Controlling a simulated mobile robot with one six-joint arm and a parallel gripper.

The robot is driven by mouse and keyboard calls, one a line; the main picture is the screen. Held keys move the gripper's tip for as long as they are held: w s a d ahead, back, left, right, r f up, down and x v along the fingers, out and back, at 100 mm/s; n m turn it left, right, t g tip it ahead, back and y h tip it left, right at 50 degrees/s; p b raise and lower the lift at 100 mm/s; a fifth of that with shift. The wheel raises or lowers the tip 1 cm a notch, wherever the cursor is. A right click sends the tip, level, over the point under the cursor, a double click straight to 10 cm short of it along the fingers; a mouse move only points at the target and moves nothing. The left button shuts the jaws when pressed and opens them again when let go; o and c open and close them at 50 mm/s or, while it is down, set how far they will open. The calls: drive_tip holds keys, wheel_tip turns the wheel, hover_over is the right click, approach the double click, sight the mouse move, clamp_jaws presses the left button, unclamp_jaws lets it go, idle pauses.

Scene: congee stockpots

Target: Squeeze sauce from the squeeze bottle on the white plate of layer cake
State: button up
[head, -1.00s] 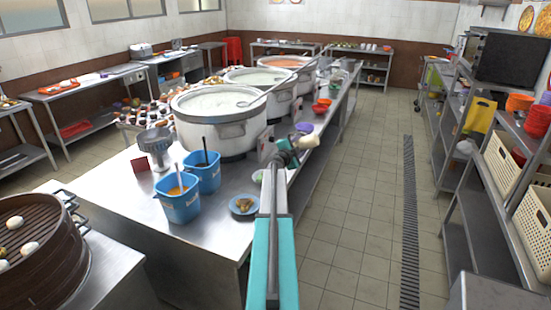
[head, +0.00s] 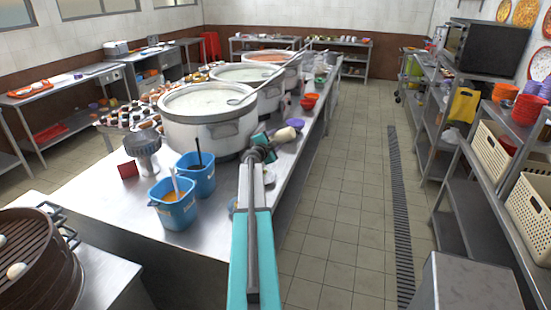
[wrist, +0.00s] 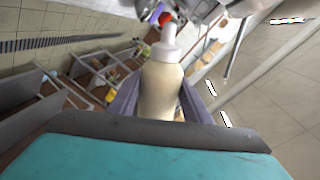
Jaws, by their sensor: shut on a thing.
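The cream squeeze bottle (wrist: 161,88) stands between both fingers of my gripper (wrist: 158,95) in the wrist view. Its pale nozzle points away from the wrist, toward the top of the picture. My gripper is shut on it. In the head view the bottle (head: 284,135) shows small at the end of my arm, above the right edge of the steel counter. A small pale plate (head: 270,178) is partly visible just right of my arm. I cannot tell what lies on it. The layer cake cannot be made out, and my arm hides part of that counter area.
Large stockpots (head: 209,115) stand in a row on the steel counter (head: 120,205). Two blue tubs (head: 174,204) with handles stand nearer, left of my arm. A steamer basket (head: 35,262) is at lower left. Shelves (head: 480,200) line the right; the aisle floor (head: 345,220) is clear.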

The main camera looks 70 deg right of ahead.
drive_tip(key=shift+w, duration=0.1)
drive_tip(key=shift+w+f, duration=0.15)
drive_tip(key=shift+w, duration=0.15)
drive_tip(key=shift+w+f+b, duration=0.15)
drive_tip(key=shift+f+b, duration=0.15)
drive_tip(key=shift+b, duration=0.1)
drive_tip(key=shift+s+f+b, duration=0.2)
drive_tip(key=shift+s+b, duration=0.1)
wheel_tip(320, 180, down, 9)
drive_tip(key=b, duration=0.8)
drive_tip(key=shift+r+b, duration=0.15)
drive_tip(key=shift+b, duration=0.15)
drive_tip(key=shift+s+f+m+b, duration=0.2)
drive_tip(key=shift+m+b, duration=0.1)
drive_tip(key=shift+b, duration=0.55)
drive_tip(key=m+b, duration=0.2)
drive_tip(key=b, duration=0.2)
drive_tip(key=m+t+b, duration=0.1)
drive_tip(key=m+b, duration=0.1)
drive_tip(key=b, duration=0.2)
drive_tip(key=shift+s+d+f+m, duration=0.1)
drive_tip(key=shift+s+f+m, duration=0.05)
drive_tip(key=shift+s+m, duration=0.25)
